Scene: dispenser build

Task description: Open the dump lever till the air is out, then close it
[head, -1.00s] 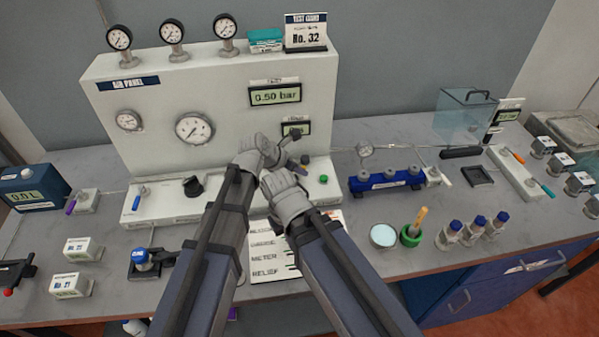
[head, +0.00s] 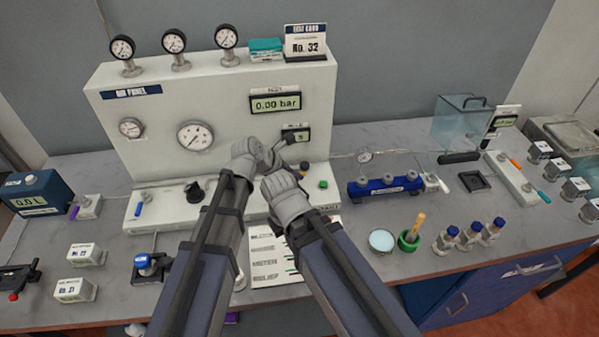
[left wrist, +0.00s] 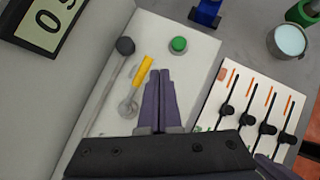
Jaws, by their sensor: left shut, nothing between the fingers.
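The white air panel (head: 225,95) stands at the back of the bench, and its upper display (head: 275,104) reads 0.00 bar. In the left wrist view a yellow-handled lever (left wrist: 143,72) rises from a round metal pivot (left wrist: 128,107) on the panel's base ledge. A rod with a dark knob (left wrist: 125,46) lies left of it. My left gripper (left wrist: 160,73) is shut and empty, its tips just right of the yellow handle; I cannot tell if they touch. In the head view my left gripper (head: 268,157) is over the ledge. My right gripper (head: 286,190) is beside it, its fingers hidden.
A green button (head: 323,184) sits on the ledge at right. A blue manifold (head: 385,186), a bowl (head: 381,240) and several bottles (head: 470,234) stand to the right.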

